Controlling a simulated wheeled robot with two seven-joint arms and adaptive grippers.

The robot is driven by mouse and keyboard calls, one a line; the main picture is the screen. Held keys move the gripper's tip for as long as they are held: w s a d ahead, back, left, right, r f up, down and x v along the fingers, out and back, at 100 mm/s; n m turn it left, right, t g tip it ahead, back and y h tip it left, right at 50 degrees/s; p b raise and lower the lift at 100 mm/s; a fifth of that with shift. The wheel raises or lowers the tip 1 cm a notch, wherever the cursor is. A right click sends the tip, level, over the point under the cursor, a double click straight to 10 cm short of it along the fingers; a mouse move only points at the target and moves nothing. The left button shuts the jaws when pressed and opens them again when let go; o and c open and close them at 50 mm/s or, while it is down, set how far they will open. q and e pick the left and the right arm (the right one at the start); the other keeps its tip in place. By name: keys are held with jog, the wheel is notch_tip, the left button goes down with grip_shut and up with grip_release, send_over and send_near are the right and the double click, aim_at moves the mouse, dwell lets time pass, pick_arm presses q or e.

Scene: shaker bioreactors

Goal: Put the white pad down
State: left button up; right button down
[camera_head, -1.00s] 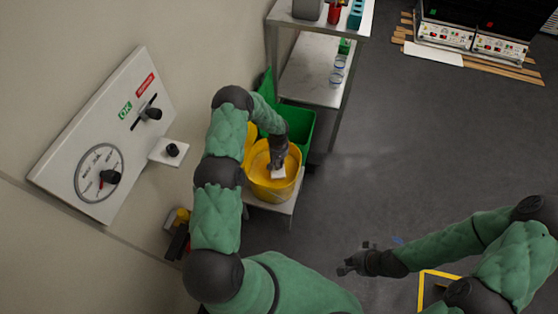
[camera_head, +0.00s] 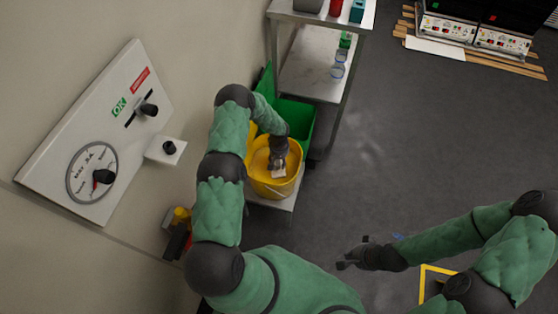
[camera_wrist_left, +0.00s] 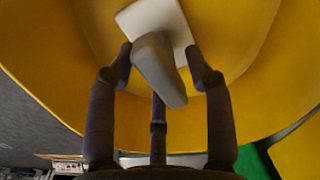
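The white pad (camera_head: 279,174) is inside the yellow bucket (camera_head: 272,190), under my left gripper (camera_head: 278,164). In the left wrist view the pad (camera_wrist_left: 184,22) is a flat white plate with a thick grey-white handle (camera_wrist_left: 156,72) pointing towards the gripper. The fingers of my left gripper (camera_wrist_left: 161,75) stand apart around the handle, with a gap visible on the right side. Whether the pad rests on the bucket's bottom is hard to tell. My right gripper (camera_head: 352,253) is open and empty, above the floor to the right.
The bucket stands on a low light stand (camera_head: 286,205) beside a green bin (camera_head: 298,118). A shelf unit (camera_head: 312,70) with glassware is behind. A wall panel (camera_head: 98,140) with a dial and knobs is at left. The grey floor at right is mostly clear.

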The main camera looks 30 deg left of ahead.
pick_arm(q)
jog(key=shift+r, duration=0.2)
notch_tip(320, 180, up, 12)
jog(key=p, duration=0.4)
jog(key=s+d+f+m+h, duration=0.1)
jog(key=s+d+h, duration=0.1)
jog(key=s+d, duration=0.45)
jog(key=s+d+m+h, duration=0.15)
jog(key=s+d, duration=0.25)
jog(key=d, duration=0.5)
jog(key=s+d+r+m, duration=0.1)
jog(key=s+d, duration=0.2)
jog(key=s, duration=0.4)
jog(key=s+d+r+m, duration=0.1)
jog(key=s+d, duration=0.3)
jog(key=s, duration=0.4)
jog(key=shift+r, duration=0.5)
